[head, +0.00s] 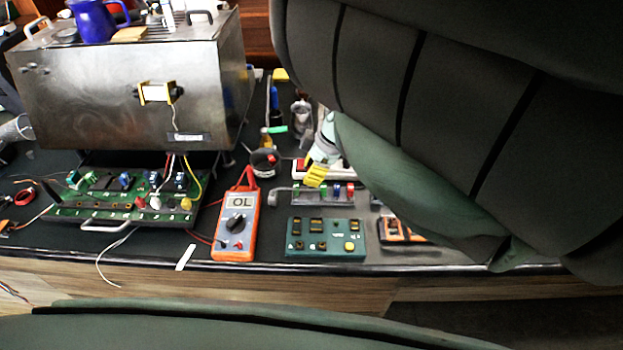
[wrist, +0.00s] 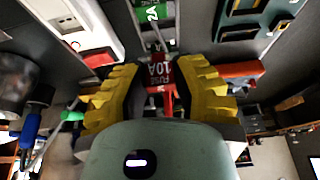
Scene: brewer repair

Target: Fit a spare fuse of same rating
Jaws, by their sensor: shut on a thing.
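I cannot tell whether this fuse is clear of the rack. A green fuse marked 2A (wrist: 153,13) is just beyond it. Green, red and blue fuses show in the rack. A green circuit board (head: 105,208) lies under the metal brewer (head: 110,95). My arm hides the right part of the bench.
An orange multimeter (head: 235,228) reading OL stands left of a green panel (head: 325,252) with several dark slots and a yellow button. An orange-and-black item (head: 398,230) lies right of it. A dark cup (head: 264,163) stands behind. The bench's front edge is close.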

